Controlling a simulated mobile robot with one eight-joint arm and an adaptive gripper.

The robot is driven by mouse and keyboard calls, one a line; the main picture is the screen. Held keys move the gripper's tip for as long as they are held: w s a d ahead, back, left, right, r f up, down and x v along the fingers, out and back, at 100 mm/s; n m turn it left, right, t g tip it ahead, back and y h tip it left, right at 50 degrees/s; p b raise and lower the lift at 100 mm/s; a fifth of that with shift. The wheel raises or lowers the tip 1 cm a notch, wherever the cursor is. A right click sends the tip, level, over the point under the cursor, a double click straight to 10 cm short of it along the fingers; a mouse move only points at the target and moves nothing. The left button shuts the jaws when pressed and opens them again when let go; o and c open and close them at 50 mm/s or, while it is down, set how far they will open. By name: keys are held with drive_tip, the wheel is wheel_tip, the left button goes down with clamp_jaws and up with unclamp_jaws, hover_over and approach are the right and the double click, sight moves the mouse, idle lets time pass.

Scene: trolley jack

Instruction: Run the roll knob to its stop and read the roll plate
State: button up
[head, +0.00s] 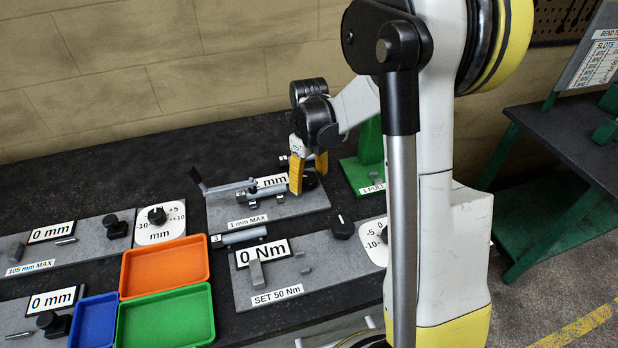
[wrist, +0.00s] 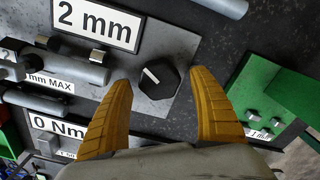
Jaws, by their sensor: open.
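A round black knob (wrist: 158,79) with a white pointer line sits on a grey panel (wrist: 172,40) in the wrist view. The pointer aims to the upper left. Beside it a white plate (wrist: 97,24) reads "2 mm". No label with the word roll is legible. My gripper (wrist: 161,78) is open, its yellow fingers on either side of the knob with gaps to it. How far the fingertips are above the panel is hard to tell. In the head view my gripper (head: 309,181) hangs over the "1 mm MAX" panel (head: 222,211), hiding part of the plate and knob.
A "0 Nm" panel (head: 320,282) with another black knob (head: 342,228) lies in front. A crank handle (head: 222,187) stands up left of my gripper. A green stand (head: 368,150) is close on the right. Orange (head: 165,263), green and blue trays lie front left.

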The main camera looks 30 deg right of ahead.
sight(309, 177)
drive_tip(key=shift+r, duration=0.15)
wheel_tip(309, 177, up, 12)
idle(0.3)
idle(1.9)
